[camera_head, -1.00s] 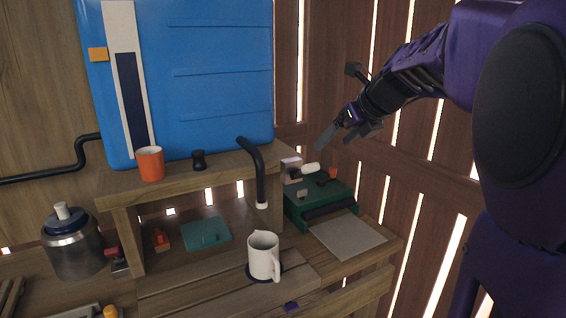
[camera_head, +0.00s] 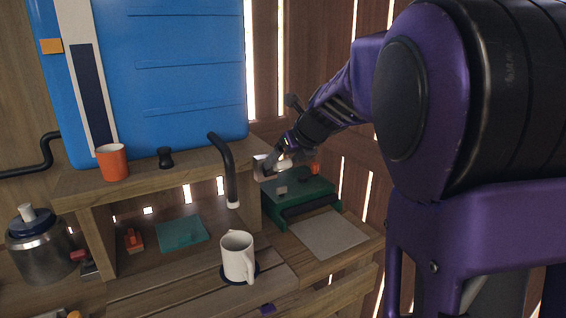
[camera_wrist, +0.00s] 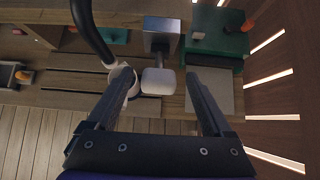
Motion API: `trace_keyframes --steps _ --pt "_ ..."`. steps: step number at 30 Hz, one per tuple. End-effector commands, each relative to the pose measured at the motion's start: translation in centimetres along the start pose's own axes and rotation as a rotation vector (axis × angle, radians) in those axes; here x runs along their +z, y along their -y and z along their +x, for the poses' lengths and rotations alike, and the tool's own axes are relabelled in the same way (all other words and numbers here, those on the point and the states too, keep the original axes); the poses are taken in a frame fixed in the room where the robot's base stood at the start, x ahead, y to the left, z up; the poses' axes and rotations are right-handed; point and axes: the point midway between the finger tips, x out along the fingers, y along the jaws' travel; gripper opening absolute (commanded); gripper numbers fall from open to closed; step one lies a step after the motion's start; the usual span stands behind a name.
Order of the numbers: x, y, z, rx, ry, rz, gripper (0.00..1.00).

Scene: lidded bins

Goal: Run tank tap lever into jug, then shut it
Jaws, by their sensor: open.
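The blue tank (camera_head: 185,70) stands on the wooden shelf, with a black spout (camera_head: 225,165) bending down to a pale tip. A white jug (camera_head: 237,257) stands upright on a dark round mat below the spout tip, its handle to the right. The pale tap lever (camera_wrist: 158,81) hangs from a grey block (camera_wrist: 162,32) in the wrist view. My gripper (camera_wrist: 160,78) is open, with one finger on each side of the lever and gaps between. The left finger partly hides the jug. In the head view my gripper (camera_head: 272,168) is by the shelf's right end, hiding most of the lever.
A green case (camera_head: 300,197) with small items lies right of the shelf post, a grey sheet (camera_head: 328,234) in front of it. An orange cup (camera_head: 112,163) and a black knob (camera_head: 165,157) are on the shelf. A metal canister (camera_head: 42,250) stands at left.

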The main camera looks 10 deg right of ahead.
Motion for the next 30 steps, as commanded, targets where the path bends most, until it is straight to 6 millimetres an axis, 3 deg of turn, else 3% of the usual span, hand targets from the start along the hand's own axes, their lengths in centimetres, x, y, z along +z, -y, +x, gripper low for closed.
trace_keyframes --steps 13,27,30 --pt "-0.29 -0.37 0.64 -0.001 0.000 0.000 0.85" --pt "-0.29 -0.35 0.62 -0.001 0.000 0.000 0.02" --pt "-0.32 -0.34 0.64 -0.001 0.001 0.000 0.00"
